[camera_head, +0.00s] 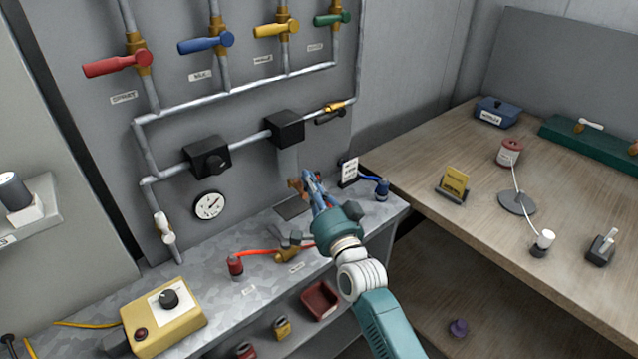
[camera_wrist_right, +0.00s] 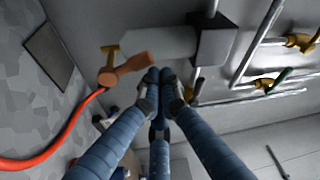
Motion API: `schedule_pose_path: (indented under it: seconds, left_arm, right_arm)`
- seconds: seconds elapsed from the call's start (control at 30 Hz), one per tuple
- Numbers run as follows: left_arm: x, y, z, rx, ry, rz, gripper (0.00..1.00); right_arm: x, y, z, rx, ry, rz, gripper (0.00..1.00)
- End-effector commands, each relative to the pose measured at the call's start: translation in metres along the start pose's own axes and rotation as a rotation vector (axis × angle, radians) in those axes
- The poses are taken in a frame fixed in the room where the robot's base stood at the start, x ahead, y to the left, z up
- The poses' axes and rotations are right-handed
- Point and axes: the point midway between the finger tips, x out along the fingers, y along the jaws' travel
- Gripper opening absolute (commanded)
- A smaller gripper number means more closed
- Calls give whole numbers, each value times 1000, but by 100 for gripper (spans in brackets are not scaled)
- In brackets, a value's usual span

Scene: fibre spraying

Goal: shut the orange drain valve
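The orange drain valve (camera_wrist_right: 127,69) shows in the right wrist view as an orange lever on a brass body, below a grey pipe and a black block. In the head view the valve (camera_head: 296,186) is small, close to the panel above the metal bench, and partly hidden by my gripper. My right gripper (camera_wrist_right: 158,76) has its blue fingers drawn together, with the tips right beside the lever's free end. I cannot tell whether they touch it. In the head view my right gripper (camera_head: 312,182) reaches up to the valve. My left gripper is not in view.
Red, blue, yellow and green levers line the upper pipes. A pressure gauge (camera_head: 209,205) sits on the panel. A red hose (camera_head: 262,252) and a yellow control box (camera_head: 164,314) are on the bench. A wooden table (camera_head: 455,230) with several items stands at right.

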Motion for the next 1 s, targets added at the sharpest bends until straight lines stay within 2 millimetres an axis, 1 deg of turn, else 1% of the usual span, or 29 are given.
schedule_pose_path:
  seconds: [0.03, 0.4, 0.6, 0.8, 1.0]
  left_arm:
    - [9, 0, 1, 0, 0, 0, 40]
    - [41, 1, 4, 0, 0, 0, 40]
    - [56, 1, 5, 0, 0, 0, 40]
    - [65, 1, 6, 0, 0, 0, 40]
    - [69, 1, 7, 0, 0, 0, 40]
  right_arm:
    - [-2, 3, 5, -45, -1, -17, 0]
    - [-9, -1, 25, -380, -1, -133, 0]
    - [-12, 0, 35, -558, -1, -194, 0]
    - [-15, 0, 44, -718, -1, -251, 0]
    - [-18, 2, 51, -713, 0, -249, 0]
